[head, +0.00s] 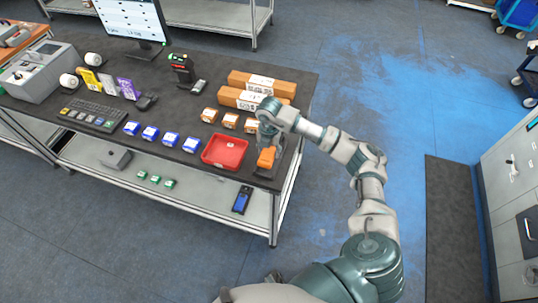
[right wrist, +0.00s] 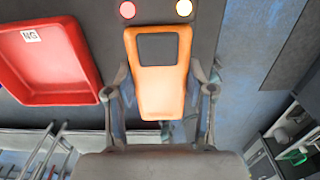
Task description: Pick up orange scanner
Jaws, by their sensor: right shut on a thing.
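The orange scanner (head: 266,157) is at the front right corner of the dark table, just right of the red tray. In the right wrist view the scanner (right wrist: 160,85) shows its orange body and a dark panel between my fingers. My right gripper (head: 268,140) reaches down over it from the right. In the right wrist view my right gripper (right wrist: 160,100) has one finger on each side of the scanner and is shut on it. The scanner's lower end is partly hidden by the gripper. My left gripper is in neither view.
A red tray (head: 224,164) sits close to the left of the scanner. Orange-and-white boxes (head: 230,121), blue boxes (head: 150,132) and long brown cartons (head: 262,84) stand on the table (head: 90,142).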

